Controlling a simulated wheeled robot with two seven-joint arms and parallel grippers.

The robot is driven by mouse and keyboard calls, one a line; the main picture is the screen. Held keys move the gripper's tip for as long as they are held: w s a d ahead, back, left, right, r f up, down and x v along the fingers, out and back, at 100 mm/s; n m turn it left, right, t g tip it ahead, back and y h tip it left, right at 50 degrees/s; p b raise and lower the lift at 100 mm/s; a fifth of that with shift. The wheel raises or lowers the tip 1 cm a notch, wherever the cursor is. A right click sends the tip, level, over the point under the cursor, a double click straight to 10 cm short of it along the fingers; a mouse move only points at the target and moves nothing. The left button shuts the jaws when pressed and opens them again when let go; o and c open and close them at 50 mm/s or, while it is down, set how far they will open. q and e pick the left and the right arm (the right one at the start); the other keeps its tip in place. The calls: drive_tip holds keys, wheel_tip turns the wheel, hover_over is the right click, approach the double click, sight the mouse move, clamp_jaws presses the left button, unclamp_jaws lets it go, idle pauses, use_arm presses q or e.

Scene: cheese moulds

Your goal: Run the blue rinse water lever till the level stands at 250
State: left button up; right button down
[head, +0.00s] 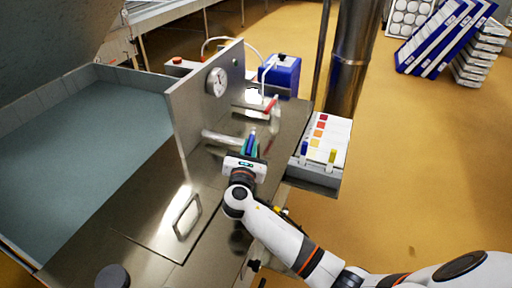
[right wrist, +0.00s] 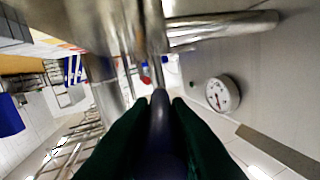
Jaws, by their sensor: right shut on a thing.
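In the right wrist view the handle is a dark bar (right wrist: 160,120) between the two dark fingers. A round white dial gauge (head: 217,82) is on the panel, and it also shows in the right wrist view (right wrist: 222,94). Its figures are too small to read. No level mark at 250 can be made out. My left gripper is not in view.
A red-handled lever (head: 271,104) stands farther back. A steel pipe (head: 222,138) runs out from the panel. A tray with coloured squares (head: 320,140) is to the right, a blue box (head: 283,74) behind. A large vat (head: 85,150) of blue-grey liquid is left.

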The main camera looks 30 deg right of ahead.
drive_tip(key=m+g+h, duration=0.1)
drive_tip(key=w+a+m+g+h, duration=0.1)
drive_tip(key=h, duration=0.1)
drive_tip(key=shift+w+a+b, duration=0.1)
drive_tip(key=shift+a+b, duration=0.15)
drive_tip(key=shift+b, duration=0.15)
drive_tip(key=shift+w+a+m+g+h, duration=0.1)
drive_tip(key=shift+w+m+g+h, duration=0.05)
drive_tip(key=shift+m+g+h, duration=0.35)
drive_tip(key=shift+r, duration=0.1)
drive_tip(key=c, duration=1.4)
unclamp_jaws()
drive_tip(key=shift+o, duration=0.2)
drive_tip(key=v, duration=1.2)
drive_tip(key=shift+r+b, duration=0.1)
drive_tip(key=shift+b, duration=0.2)
